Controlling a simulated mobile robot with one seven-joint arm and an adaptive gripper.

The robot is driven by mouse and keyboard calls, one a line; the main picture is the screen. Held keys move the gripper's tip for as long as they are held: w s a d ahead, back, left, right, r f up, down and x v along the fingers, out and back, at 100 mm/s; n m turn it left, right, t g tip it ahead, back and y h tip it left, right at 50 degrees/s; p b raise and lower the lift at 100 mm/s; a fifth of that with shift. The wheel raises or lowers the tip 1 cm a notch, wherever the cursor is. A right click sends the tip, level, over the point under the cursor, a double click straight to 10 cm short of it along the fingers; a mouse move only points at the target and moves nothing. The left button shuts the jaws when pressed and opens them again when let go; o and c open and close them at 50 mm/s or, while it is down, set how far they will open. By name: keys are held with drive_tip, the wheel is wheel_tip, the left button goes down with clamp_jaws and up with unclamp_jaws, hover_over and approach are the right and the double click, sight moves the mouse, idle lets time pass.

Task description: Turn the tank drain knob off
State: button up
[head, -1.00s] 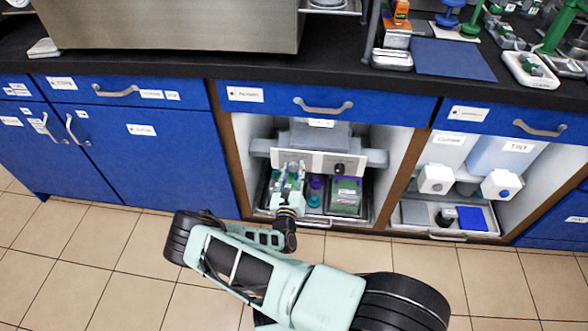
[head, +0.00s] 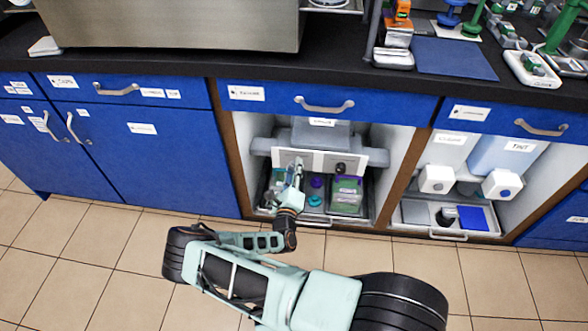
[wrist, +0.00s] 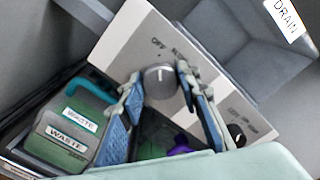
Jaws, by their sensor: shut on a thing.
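A light panel (wrist: 130,45) with two knobs sits in the open cabinet bay; it also shows in the head view (head: 320,156). A grey round knob (wrist: 161,82) on it has a pale mark pointing roughly up in the wrist view, towards the word OFF, with RUN beside it. My gripper (wrist: 160,85) has one finger on each side of this knob and is shut on it. In the head view my gripper (head: 296,170) covers the knob. A DRAIN label (wrist: 287,17) is on the grey tank above.
A black knob (wrist: 236,134) sits to the right on the same panel, close to my right finger. Green containers labelled WASTE (wrist: 67,138) stand below left. A tray (head: 318,220) with a green box (head: 346,194) lies under the panel. The bay's side walls are close.

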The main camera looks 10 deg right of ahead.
idle(0.4)
drive_tip(key=o, duration=1.2)
drive_tip(key=shift+c, duration=0.2)
wheel_tip(320, 180, up, 10)
